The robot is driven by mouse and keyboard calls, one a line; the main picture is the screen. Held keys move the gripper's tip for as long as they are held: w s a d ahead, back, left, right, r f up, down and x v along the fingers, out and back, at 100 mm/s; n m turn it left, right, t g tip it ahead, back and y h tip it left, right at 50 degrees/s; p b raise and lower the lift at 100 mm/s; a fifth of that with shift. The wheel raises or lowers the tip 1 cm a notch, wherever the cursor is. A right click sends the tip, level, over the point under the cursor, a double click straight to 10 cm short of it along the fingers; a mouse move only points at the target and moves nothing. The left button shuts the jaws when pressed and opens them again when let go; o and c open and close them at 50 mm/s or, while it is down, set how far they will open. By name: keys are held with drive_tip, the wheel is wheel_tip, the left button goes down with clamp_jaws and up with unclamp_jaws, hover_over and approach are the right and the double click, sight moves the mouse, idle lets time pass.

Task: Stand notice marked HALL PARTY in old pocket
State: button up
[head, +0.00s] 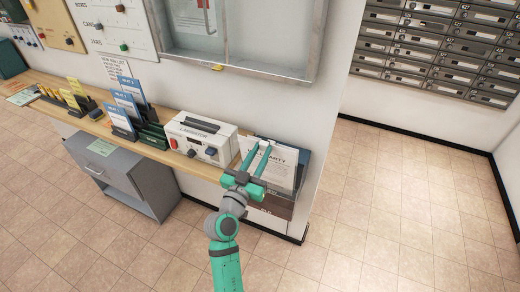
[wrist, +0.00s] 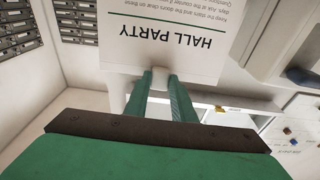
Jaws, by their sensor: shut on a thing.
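The white notice marked HALL PARTY (head: 281,174) is upright at the right end of the counter, in front of a dark pocket rack (head: 303,165). My gripper (head: 259,147) is shut on its top edge; the fingers cover part of the heading. In the wrist view the notice (wrist: 180,35) appears upside down, with its heading edge at the fingertips (wrist: 159,75). A brownish lower pocket front (head: 280,206) shows below the notice, its lettering mostly hidden by my arm. I cannot tell whether the notice's lower edge is inside a pocket.
A white box device (head: 200,139) with knobs stands on the wooden counter (head: 180,160) just left of the rack. Farther left are blue cards (head: 122,118) in dark holders. A grey cabinet (head: 115,171) stands below. A glass-fronted case (head: 240,35) hangs above. The tiled floor at right is clear.

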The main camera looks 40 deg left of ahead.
drive_tip(key=shift+w+f, duration=0.15)
drive_tip(key=shift+f, duration=0.85)
drive_tip(key=shift+w+f, duration=0.1)
drive_tip(key=shift+f, duration=0.9)
drive_tip(key=o, duration=1.1)
drive_tip(key=v, duration=1)
drive_tip(key=shift+s+d, duration=0.1)
drive_tip(key=shift+s, duration=0.3)
